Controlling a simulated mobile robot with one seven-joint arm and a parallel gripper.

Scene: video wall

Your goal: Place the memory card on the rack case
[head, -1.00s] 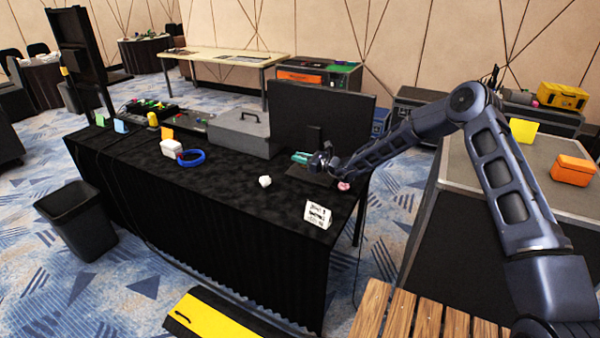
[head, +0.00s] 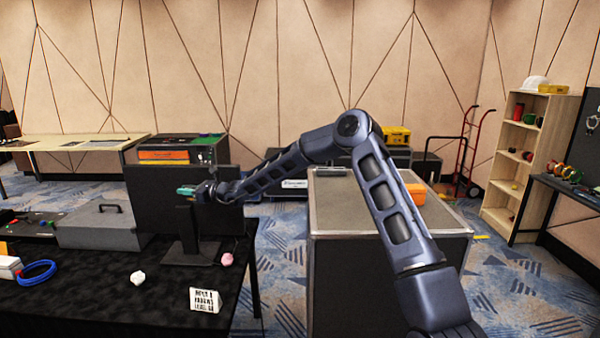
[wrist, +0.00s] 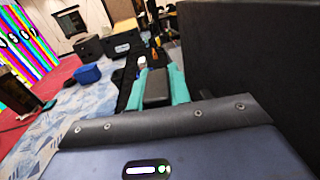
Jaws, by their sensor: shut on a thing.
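In the wrist view the fingers (wrist: 157,92) are closed on the sides of a dark grey flat piece, the memory card (wrist: 156,84). The card is too small to make out in the head view. The rack case (head: 328,212), a large dark case with a grey top and metal edges, stands right of the table. My arm crosses in front of part of it.
The monitor (head: 150,205) stands close to my gripper. A pink lump (head: 227,259), a white lump (head: 137,278) and a printed sign (head: 204,300) are on the table. An orange box (head: 416,193) sits on the case's right side; the left of its top is mostly clear.

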